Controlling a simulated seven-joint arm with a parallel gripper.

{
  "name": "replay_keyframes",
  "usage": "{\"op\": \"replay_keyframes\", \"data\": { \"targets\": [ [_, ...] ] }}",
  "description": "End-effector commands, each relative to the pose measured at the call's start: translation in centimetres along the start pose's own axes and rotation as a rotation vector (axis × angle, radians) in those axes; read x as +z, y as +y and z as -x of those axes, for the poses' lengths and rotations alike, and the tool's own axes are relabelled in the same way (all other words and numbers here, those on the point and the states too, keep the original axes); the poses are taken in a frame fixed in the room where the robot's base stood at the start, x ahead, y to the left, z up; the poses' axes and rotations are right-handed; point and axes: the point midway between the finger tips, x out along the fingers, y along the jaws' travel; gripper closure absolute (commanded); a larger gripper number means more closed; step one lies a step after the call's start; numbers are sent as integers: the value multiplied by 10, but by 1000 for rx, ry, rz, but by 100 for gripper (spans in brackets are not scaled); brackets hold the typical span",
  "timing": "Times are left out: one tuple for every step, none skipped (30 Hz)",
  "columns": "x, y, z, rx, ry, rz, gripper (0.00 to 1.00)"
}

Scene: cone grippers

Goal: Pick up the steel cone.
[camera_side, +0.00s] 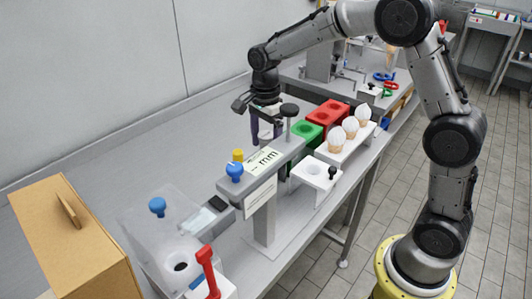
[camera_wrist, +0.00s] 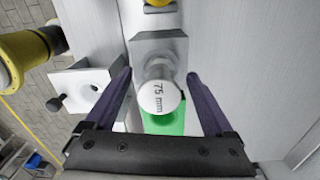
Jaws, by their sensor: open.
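My gripper (camera_side: 266,136) hangs fingers-down over the bench, behind the grey measuring stand (camera_side: 232,190). In the wrist view my gripper (camera_wrist: 159,74) is open, with its two purple fingers apart. A round, pale metallic piece (camera_wrist: 161,98) marked "75 mm" shows between the fingers, with a gap on each side. It may be the end of the steel cone; its full shape is not clear from above. In the side view the fingers and stand mostly hide what is between them.
A green block (camera_side: 307,133) and a red block (camera_side: 328,112) stand beside a white rack (camera_side: 349,143) with several ice-cream cones. A white holder (camera_side: 314,173) with a hole and black knob is near the edge. A cardboard box (camera_side: 70,240) and clear case (camera_side: 165,235) stand front left.

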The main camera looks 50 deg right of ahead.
Motion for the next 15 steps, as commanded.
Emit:
{"op": "replay_keyframes", "data": {
  "targets": [
    [0,0,-4,1,0,0,12],
    [0,0,-5,0,0,0,12],
    [0,0,-6,0,0,0,12],
    [0,0,-7,0,0,0,12],
    [0,0,-7,0,0,0,12],
    [0,0,-7,0,0,0,12],
    [0,0,-7,0,0,0,12],
    [0,0,-7,0,0,1,12],
    [0,0,-6,0,0,1,12],
    [0,0,-6,0,0,1,18],
    [0,0,-6,0,0,1,23],
    [0,0,-6,0,0,1,30],
    [0,0,-6,0,0,1,36],
    [0,0,-6,0,0,1,41],
    [0,0,-6,-1,0,0,48]
  ]
}}
